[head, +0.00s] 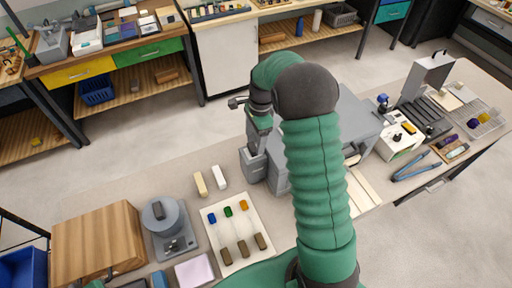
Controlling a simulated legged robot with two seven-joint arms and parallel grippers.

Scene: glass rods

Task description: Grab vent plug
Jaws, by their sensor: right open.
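My right arm comes up from the bottom, and my right gripper (255,148) points down at the left end of a large grey box-like device (350,118). The gripper is open. It is close to a small grey block-shaped part (254,168) at that end; I cannot tell whether they touch. I cannot make out a vent plug for sure; my arm and gripper hide part of the device. My left gripper is not in view.
A white board (238,218) with small coloured blocks, a grey round-topped instrument (162,217) and a wooden block (98,242) stand on the left. Blue-handled tongs (412,172) and a wire rack (483,122) lie on the right. Bare tabletop shows left of the device.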

